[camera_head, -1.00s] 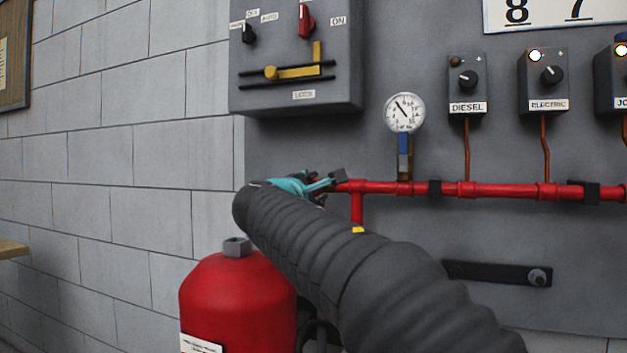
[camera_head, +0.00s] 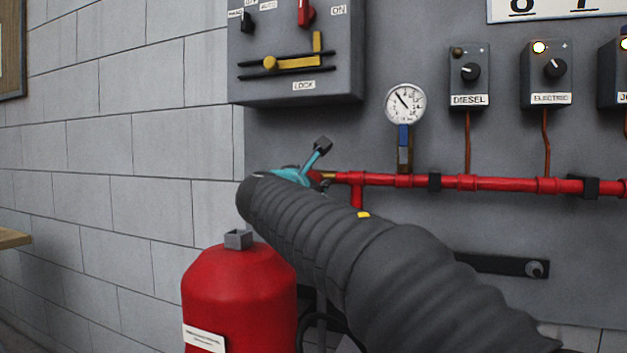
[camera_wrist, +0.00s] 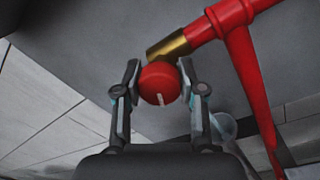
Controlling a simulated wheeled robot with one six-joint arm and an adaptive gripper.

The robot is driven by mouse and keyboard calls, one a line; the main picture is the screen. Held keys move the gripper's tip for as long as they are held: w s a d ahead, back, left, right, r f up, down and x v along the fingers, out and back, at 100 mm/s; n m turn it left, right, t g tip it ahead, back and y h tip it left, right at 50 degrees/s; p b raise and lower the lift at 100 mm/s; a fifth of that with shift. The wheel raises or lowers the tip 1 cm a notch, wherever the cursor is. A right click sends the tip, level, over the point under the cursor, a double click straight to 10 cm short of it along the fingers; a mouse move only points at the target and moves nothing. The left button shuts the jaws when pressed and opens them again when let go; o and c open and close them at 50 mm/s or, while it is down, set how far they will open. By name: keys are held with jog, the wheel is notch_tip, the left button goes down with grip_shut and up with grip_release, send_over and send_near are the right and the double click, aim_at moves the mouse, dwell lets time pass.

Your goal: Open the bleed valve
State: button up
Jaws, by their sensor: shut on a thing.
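The bleed valve has a round red knob (camera_wrist: 160,83) with a white mark on it. A brass fitting (camera_wrist: 168,47) behind the knob joins it to the end of the red pipe. In the wrist view my gripper (camera_wrist: 160,84) has one finger on each side of the knob and is shut on it. In the head view my gripper (camera_head: 312,165) shows as teal and dark parts at the left end of the red pipe (camera_head: 460,184). My black sleeved arm hides most of the valve there.
A pressure gauge (camera_head: 405,104) stands above the pipe. A grey control box (camera_head: 295,55) with a yellow lock lever hangs above my gripper. A red cylinder (camera_head: 240,300) stands below left of my arm. Diesel (camera_head: 469,75) and electric (camera_head: 546,73) boxes are on the right.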

dwell(0.3)
jog(key=o, duration=1.2)
jog(key=shift+c, duration=0.2)
jog(key=shift+s, duration=0.1)
jog(key=v, duration=1.1)
jog(key=shift+s+a, duration=0.2)
jog(key=shift+s, duration=0.15)
